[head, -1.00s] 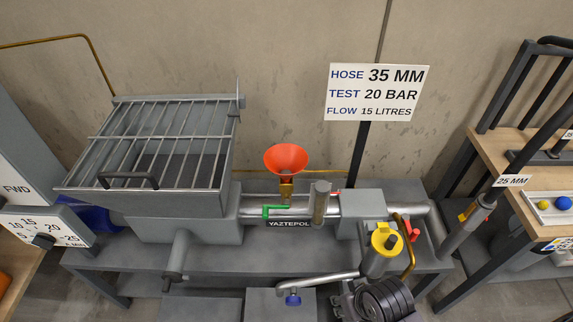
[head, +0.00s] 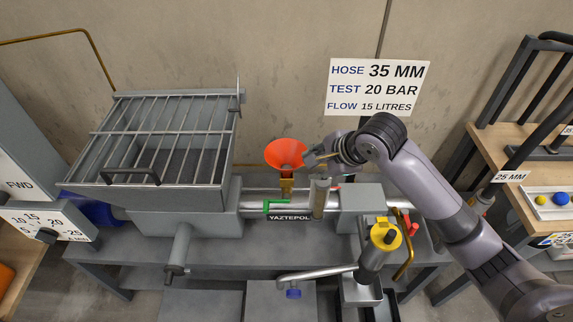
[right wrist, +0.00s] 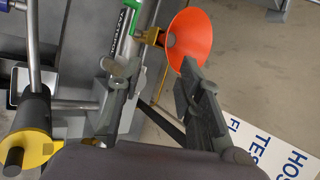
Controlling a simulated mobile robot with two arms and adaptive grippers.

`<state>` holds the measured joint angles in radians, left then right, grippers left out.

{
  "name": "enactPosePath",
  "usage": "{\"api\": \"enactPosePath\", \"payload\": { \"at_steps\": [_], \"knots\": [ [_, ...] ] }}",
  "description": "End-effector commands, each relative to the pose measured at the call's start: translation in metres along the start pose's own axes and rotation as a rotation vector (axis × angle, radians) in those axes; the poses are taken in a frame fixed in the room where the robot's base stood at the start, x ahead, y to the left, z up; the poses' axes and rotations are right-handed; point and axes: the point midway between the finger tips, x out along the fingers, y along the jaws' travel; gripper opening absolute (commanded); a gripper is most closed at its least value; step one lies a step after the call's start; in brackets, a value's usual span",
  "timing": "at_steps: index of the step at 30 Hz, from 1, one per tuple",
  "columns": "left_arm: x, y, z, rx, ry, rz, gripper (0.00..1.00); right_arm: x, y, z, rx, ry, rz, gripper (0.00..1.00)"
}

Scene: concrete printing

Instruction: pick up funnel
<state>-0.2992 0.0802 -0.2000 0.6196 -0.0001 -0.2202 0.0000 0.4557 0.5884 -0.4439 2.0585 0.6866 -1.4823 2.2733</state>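The orange-red funnel (head: 286,153) sits upright on a brass fitting (head: 286,186) on the pump's pipe. In the right wrist view the funnel (right wrist: 190,40) lies just beyond my fingertips, with the brass fitting (right wrist: 152,37) at its narrow end. My right gripper (head: 311,160) comes in from the right, close beside the funnel's rim. In the right wrist view its fingers (right wrist: 160,68) are spread apart with nothing held between them. One fingertip overlaps the funnel's edge in that view; I cannot tell whether it touches. My left gripper is not in view.
A green-handled valve (head: 277,207) is below the funnel. A grey upright cylinder (head: 319,200) stands just right of it, under my gripper. A hopper with a bar grate (head: 160,140) is at left. A sign (head: 376,88) stands behind. A yellow-capped part (head: 384,235) is at front right.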

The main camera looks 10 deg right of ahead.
Motion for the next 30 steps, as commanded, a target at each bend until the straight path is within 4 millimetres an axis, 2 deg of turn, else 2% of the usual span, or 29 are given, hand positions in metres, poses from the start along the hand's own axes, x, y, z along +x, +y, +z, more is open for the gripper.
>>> {"api": "enactPosePath", "payload": {
  "at_steps": [1,5,8,19,22,30],
  "knots": [
    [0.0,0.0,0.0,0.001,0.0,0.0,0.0,-0.003,-0.007,-0.002,0.04,0.003,-0.005,0.33],
    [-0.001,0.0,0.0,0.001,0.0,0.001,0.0,0.002,-0.014,-0.001,0.097,0.0,-0.006,0.33],
    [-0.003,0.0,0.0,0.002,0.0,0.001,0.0,0.018,-0.014,-0.002,0.103,0.001,-0.004,0.33],
    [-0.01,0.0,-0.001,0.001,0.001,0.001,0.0,0.096,-0.015,-0.002,0.099,0.002,-0.006,0.33],
    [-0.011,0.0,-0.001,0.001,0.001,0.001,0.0,0.109,-0.015,-0.001,0.1,0.001,-0.007,0.33],
    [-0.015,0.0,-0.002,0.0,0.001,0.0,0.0,0.127,-0.016,-0.002,0.099,0.001,-0.007,0.33]
  ]
}}
